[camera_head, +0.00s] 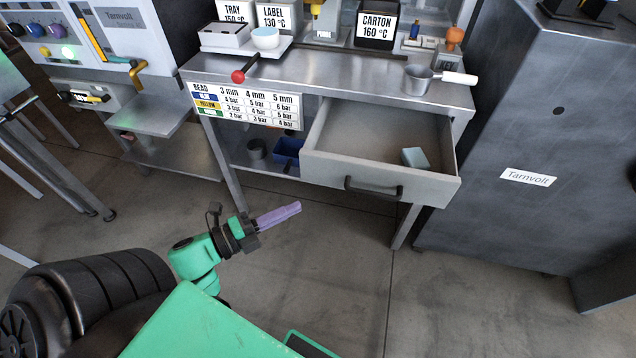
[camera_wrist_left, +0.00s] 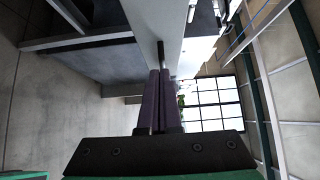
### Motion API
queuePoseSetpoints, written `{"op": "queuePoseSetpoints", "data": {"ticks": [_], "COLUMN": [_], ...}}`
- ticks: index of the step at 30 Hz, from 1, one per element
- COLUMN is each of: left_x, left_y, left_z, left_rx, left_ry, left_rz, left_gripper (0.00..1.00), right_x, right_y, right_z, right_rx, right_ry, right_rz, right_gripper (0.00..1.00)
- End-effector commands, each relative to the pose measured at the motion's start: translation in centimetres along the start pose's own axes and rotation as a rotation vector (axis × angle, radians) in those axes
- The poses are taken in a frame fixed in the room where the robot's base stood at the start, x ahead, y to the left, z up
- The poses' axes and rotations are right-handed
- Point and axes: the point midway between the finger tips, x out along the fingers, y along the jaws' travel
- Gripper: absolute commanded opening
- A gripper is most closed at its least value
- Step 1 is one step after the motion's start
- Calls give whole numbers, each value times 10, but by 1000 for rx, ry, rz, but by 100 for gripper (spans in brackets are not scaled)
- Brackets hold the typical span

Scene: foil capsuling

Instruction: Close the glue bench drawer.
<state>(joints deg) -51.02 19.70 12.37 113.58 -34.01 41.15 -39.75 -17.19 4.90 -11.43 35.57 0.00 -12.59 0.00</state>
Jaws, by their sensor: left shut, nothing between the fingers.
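The glue bench drawer (camera_head: 325,171) is pulled out of the right side of the bench (camera_head: 345,75). Its grey front has a dark bar handle (camera_head: 374,190). A small pale blue block (camera_head: 415,158) lies inside at the right. My left gripper (camera_head: 299,207) has purple fingers, which are shut and empty. In the head view it shows to the left of the handle and lower in the picture, apart from the drawer. In the left wrist view the closed fingertips (camera_wrist_left: 158,74) point toward a pale panel that looks like the drawer front (camera_wrist_left: 150,25). My right gripper is out of view.
A small pot with a white handle (camera_head: 419,79) and a red-knobbed lever (camera_head: 239,76) are on the bench top. A blue bin (camera_head: 287,151) sits on the shelf below. A grey cabinet (camera_head: 540,130) stands close on the right. The floor before the drawer is clear.

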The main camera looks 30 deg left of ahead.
Motion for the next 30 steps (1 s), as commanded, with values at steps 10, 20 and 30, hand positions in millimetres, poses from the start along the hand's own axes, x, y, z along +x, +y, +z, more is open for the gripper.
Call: {"op": "queuePoseSetpoints", "data": {"ticks": [10, 20, 30], "left_x": [77, 102, 103], "left_y": [-2, 1, 1], "left_z": [1, 29, 29], "left_rx": [-2, -7, -7], "left_ry": [-2, -3, -3], "left_rz": [-4, 0, 0], "left_gripper": [0, 0, 0], "right_x": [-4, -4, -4], "right_y": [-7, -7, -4], "right_z": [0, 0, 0], "right_rx": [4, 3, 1], "right_ry": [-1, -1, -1], "right_rz": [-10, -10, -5], "right_gripper": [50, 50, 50]}}
